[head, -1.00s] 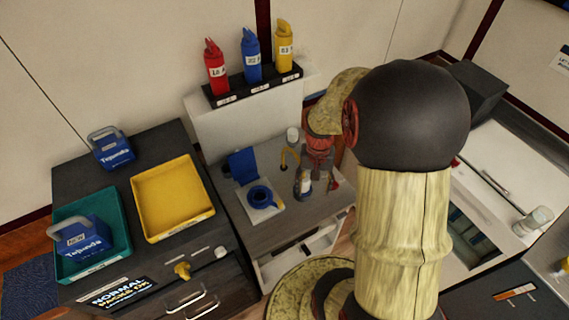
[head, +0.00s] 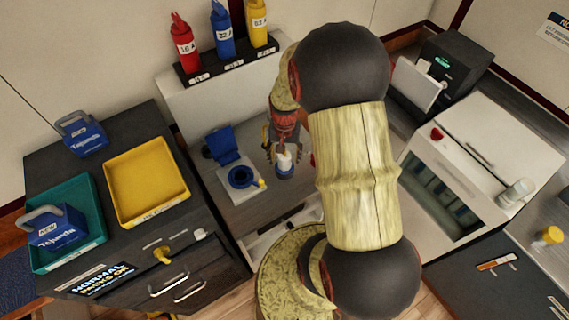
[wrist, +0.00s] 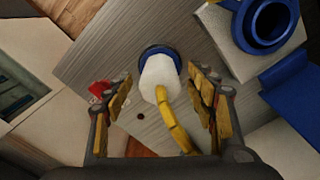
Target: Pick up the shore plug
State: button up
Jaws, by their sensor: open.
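The shore plug (head: 284,168) stands upright on the grey counter, with a white body, a blue collar at its base and a yellow cable curving from its top. In the wrist view the plug (wrist: 160,75) shows between my fingers, with the yellow cable running toward the palm. My gripper (head: 283,148) is open, pointing down over the plug. In the wrist view the gripper (wrist: 161,92) has one finger on each side, with visible gaps to the white body. The blue shore socket (head: 241,177) with its raised lid is on a white plate left of the plug.
Red, blue and yellow bottles stand in a black rack (head: 228,62) behind. A yellow tray (head: 181,200) and a teal tray (head: 36,267) are on the dark cabinet at left. A white unit (head: 480,130) stands at right. A red object (wrist: 98,88) lies near the left finger.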

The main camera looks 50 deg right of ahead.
notch_tip(320, 180, down, 3)
jog(key=shift+r, duration=0.1)
grip_shut()
dwell(0.7)
